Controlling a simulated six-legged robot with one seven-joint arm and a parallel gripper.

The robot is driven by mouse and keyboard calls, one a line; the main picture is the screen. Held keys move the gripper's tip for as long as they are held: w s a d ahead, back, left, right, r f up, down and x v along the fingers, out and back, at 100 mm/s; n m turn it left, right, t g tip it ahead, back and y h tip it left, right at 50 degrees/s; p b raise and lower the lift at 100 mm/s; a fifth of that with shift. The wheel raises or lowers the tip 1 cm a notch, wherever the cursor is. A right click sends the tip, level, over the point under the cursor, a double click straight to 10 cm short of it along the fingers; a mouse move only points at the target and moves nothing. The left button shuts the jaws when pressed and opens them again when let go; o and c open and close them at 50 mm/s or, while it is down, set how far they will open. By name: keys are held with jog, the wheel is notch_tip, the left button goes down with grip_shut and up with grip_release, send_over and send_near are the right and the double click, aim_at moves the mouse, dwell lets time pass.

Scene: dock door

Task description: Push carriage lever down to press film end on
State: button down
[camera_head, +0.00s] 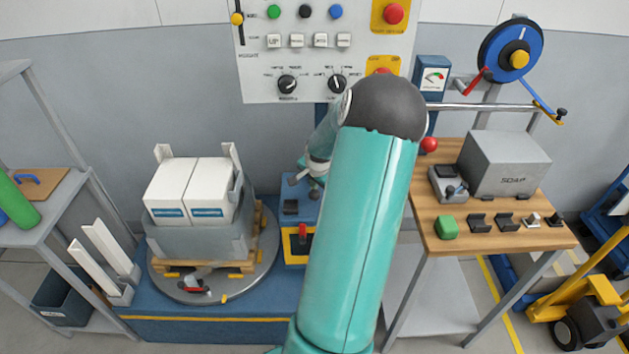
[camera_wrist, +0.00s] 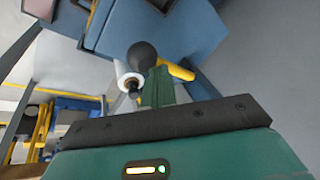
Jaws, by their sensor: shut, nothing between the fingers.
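In the wrist view, my gripper (camera_wrist: 158,86) is shut and empty, its green fingers pressed together. A black ball knob (camera_wrist: 141,57) lies just beyond the fingertips, beside a yellow bar (camera_wrist: 178,70); together they look like the carriage lever. Whether the fingers touch the knob cannot be told. A white roll (camera_wrist: 124,72), probably the film, shows partly behind the knob. The blue body (camera_wrist: 150,25) of the machine is behind them. In the head view my arm covers the lever and most of the gripper. The film end cannot be made out.
White boxes (camera_head: 191,190) sit on a pallet (camera_head: 205,266) on the round turntable (camera_head: 264,270). A control panel (camera_head: 322,60) is on the wall behind. A wooden bench (camera_head: 450,242) with a grey SOAP box (camera_head: 503,165) stands right; a shelf (camera_head: 40,232) stands left.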

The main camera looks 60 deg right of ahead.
jog(key=shift+w+d+r, duration=0.15)
jog(key=shift+d+r, duration=0.1)
jog(key=shift+r, duration=0.45)
jog(key=shift+w+d+r, duration=0.1)
jog(key=shift+d+r, duration=0.2)
jog(key=shift+r, duration=0.35)
jog(key=shift+w+d+r, duration=0.15)
jog(key=shift+d+r, duration=0.1)
jog(key=shift+r, duration=0.45)
jog(key=shift+w+d+r, duration=0.15)
jog(key=shift+d+r, duration=0.15)
jog(key=shift+r, duration=0.45)
jog(key=shift+w+d+r, duration=0.15)
jog(key=shift+d+r, duration=0.15)
jog(key=shift+r, duration=0.5)
jog(key=shift+w+d+r, duration=0.15)
jog(key=shift+d+r, duration=0.15)
jog(key=shift+r, duration=0.45)
